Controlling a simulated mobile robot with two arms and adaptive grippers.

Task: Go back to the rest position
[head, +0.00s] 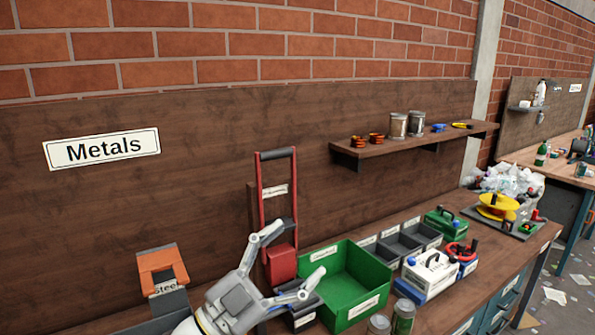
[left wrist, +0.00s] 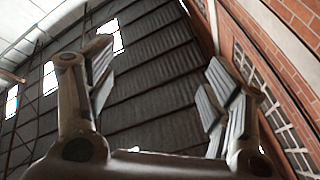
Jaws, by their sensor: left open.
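My left gripper (head: 284,262) is in the lower middle of the head view, raised above the workbench (head: 449,313). Its fingers are spread apart with nothing between them. It is in front of a red-handled frame (head: 262,211) and left of a green bin (head: 356,298); whether it touches either I cannot tell. In the left wrist view the two fingers of this gripper (left wrist: 160,90) stand wide apart and point up toward the roof. My right gripper is not in view.
A "steel" labelled orange-and-grey block (head: 163,272) stands left of the gripper. Right of the green bin are grey bins (head: 400,246), a white-and-blue box (head: 429,275) and a green box (head: 447,225). A shelf (head: 375,149) with cans and small parts juts from the wall board.

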